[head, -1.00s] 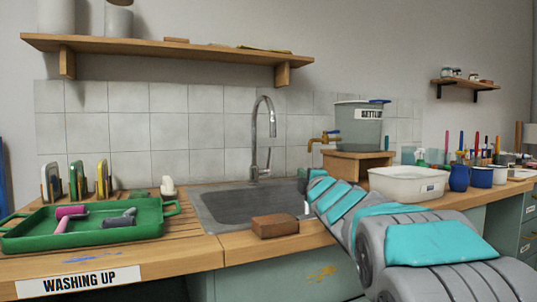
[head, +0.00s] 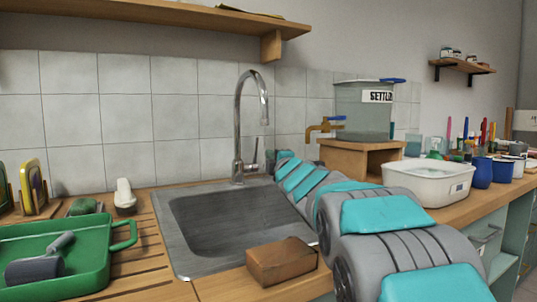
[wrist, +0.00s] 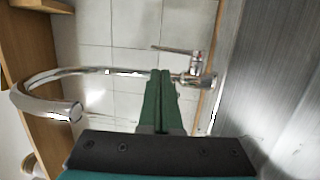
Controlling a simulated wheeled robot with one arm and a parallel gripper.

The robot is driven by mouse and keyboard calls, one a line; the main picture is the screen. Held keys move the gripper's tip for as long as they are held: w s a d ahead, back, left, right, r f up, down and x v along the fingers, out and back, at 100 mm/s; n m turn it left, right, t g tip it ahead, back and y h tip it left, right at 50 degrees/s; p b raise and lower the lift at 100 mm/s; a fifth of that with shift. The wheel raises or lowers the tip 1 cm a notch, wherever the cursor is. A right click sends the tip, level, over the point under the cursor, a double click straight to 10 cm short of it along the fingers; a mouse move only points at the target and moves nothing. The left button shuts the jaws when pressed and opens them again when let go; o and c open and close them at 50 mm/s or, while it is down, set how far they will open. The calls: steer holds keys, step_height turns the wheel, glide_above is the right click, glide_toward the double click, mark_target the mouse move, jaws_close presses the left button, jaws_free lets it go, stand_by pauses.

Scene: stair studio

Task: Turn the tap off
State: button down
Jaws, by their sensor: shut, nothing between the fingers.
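The chrome sink tap (head: 238,125) stands behind the sink, with a high curved spout and a thin side lever (head: 254,152) pointing upward. I see no clear water stream below the spout. In the wrist view the tap (wrist: 110,72) lies sideways, its spout mouth at left and its lever (wrist: 175,50) above the fingertips in the picture. My gripper (wrist: 161,75) has its green fingers together, empty, with the tips overlapping the tap's stem in view. A gap to the lever shows; contact with the stem cannot be told. In the head view my arm hides most of the gripper.
The steel sink (head: 190,225) has a brown block (head: 282,262) at its front edge. A green tray (head: 85,255) stands at left. At right are a settling bucket (head: 362,115) with a brass tap (head: 322,128), and a white basin (head: 425,190).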

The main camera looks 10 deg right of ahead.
steer(key=p, duration=0.3)
glide_toward(257, 143)
steer(key=w, duration=0.3)
steer(key=w+r, duration=0.1)
steer(key=w, duration=0.1)
steer(key=shift+w+a, duration=0.2)
steer(key=shift+a, duration=0.1)
steer(key=shift+w+a+f+p, duration=0.1)
steer(key=shift+w+p, duration=0.4)
steer(key=shift+w, duration=0.2)
